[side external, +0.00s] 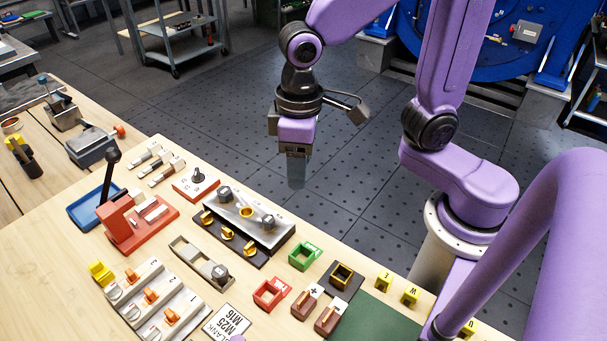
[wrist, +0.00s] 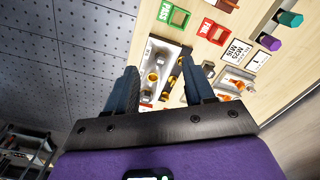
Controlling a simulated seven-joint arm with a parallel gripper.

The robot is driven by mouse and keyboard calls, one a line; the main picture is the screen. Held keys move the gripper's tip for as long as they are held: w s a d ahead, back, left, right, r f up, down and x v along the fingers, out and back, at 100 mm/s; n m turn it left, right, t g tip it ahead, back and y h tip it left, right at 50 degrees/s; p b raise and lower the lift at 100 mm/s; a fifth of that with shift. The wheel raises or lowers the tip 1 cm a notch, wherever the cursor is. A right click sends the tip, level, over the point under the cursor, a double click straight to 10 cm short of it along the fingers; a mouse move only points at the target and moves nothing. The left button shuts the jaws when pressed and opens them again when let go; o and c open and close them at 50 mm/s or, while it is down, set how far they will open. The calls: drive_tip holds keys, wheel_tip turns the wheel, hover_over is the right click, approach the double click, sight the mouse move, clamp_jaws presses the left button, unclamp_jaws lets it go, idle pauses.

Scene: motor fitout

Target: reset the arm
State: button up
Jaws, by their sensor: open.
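My gripper (side external: 296,182) hangs from my purple arm, pointing down, beyond the far edge of the workbench in the side external view. It is above the dark floor and apart from everything on the bench. In the wrist view my gripper (wrist: 158,92) shows two dark fingers spread apart, with nothing between them touching either one. Past the fingers lies a grey plate (wrist: 168,58) with round fittings on the bench. The same grey plate (side external: 262,228) shows in the side view, with yellow knobs in front of it.
The wooden workbench (side external: 60,250) carries a red lever press (side external: 140,222), a green PASS frame (side external: 304,256), a red FAIL frame (side external: 270,293), a switch block (side external: 160,300) and a dark green mat (side external: 372,318). Open floor (side external: 350,190) lies around my gripper. A grey cart (side external: 180,30) stands behind.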

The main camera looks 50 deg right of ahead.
drive_tip(key=s+d+n, duration=0.6)
drive_tip(key=s+d, duration=0.4)
drive_tip(key=s, duration=0.1)
drive_tip(key=shift+f+n, duration=0.3)
drive_tip(key=shift+f, duration=0.1)
drive_tip(key=shift+s+d, duration=0.1)
